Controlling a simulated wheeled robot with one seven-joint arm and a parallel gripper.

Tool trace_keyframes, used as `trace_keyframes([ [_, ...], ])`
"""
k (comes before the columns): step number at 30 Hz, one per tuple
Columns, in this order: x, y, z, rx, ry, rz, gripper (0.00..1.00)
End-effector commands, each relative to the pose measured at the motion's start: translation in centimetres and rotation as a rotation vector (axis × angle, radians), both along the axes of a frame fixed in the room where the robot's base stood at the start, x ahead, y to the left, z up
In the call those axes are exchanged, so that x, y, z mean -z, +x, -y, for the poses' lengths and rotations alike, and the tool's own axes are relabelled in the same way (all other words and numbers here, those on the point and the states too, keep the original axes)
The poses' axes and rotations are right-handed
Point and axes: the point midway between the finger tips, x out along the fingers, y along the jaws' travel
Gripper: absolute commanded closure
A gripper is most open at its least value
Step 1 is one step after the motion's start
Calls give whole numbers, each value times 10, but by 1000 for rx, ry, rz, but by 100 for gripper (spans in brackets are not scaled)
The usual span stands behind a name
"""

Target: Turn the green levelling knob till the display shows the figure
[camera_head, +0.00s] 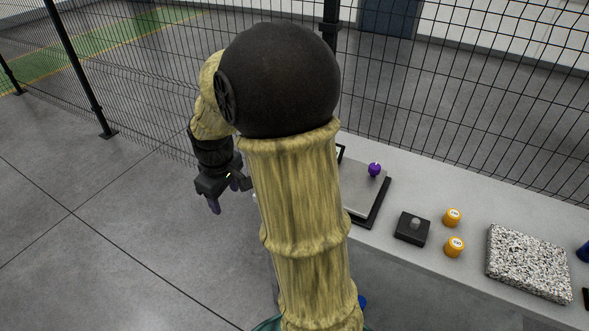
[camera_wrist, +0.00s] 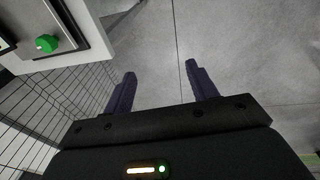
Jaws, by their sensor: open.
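The green levelling knob (camera_wrist: 47,43) shows at the upper left of the wrist view, on a light plate with a dark edge at the table's end. In the head view the green knob is hidden behind my arm. My gripper (camera_wrist: 160,80) is open and empty in the wrist view, its two dark purple fingers apart over bare floor, to the right of the knob and clear of it. My gripper also shows in the head view (camera_head: 226,192), left of my arm and off the table. The display's figure cannot be read; only a sliver of a dark-framed part (camera_head: 340,152) shows beside my arm.
A mesh fence (camera_head: 450,90) stands behind. Floor at left is clear.

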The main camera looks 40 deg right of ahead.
Motion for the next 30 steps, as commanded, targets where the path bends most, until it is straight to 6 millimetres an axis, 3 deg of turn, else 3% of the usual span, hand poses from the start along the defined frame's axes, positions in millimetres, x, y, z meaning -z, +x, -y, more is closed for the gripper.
trace_keyframes([
  [3,-5,37,36,-136,-24,-38,42],
  [10,-17,85,118,-396,-44,-102,42],
  [15,-25,99,191,-561,-36,-134,42],
  [21,-32,92,263,-697,-14,-148,42],
  [24,-34,88,278,-727,-9,-150,42],
  [30,-35,87,280,-737,-9,-151,42],
])
